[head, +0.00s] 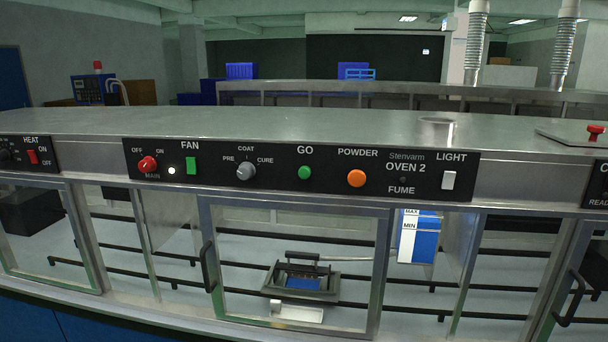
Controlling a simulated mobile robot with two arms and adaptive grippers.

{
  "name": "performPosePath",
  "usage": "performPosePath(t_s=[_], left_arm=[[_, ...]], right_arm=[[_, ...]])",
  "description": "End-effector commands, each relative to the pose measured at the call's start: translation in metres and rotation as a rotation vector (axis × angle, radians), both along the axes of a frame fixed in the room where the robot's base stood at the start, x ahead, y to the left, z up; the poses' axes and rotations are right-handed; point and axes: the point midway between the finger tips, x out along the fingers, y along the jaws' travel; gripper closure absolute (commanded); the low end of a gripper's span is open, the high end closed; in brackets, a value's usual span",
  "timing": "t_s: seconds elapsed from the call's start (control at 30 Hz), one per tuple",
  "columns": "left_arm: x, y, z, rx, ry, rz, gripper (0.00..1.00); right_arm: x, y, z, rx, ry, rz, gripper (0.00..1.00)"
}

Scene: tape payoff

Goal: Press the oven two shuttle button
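The black control panel labelled OVEN 2 (404,189) runs across the middle of the head view. From left to right it carries a red MAIN knob (148,164), a lit white lamp (171,170), a green FAN switch (191,166), a grey COAT knob (246,171) marked PRE and CURE, a round green GO button (304,172), a round orange POWDER button (356,178) and a white LIGHT switch (448,180). I see no label reading shuttle. Neither of my grippers is in view, and nothing touches the panel.
Below the panel is a glass door (377,270) with a black handle (208,266). Behind it a dark tray with a handle (325,288) sits on rails. A blue-and-white level gauge (420,240) stands to the right. Neighbouring panels flank both sides. The steel top (300,125) is mostly clear.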

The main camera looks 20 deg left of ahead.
Motion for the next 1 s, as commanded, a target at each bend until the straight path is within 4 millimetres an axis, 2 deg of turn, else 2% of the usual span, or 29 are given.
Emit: performPosePath(t_s=[0.1,0.47,1.0], left_arm=[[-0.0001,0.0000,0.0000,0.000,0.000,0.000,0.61],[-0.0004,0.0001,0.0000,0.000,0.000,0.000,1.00],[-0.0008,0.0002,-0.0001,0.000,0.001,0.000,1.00]], right_arm=[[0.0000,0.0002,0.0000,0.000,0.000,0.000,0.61],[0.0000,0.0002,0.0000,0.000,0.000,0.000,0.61],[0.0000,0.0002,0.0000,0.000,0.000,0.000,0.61]])
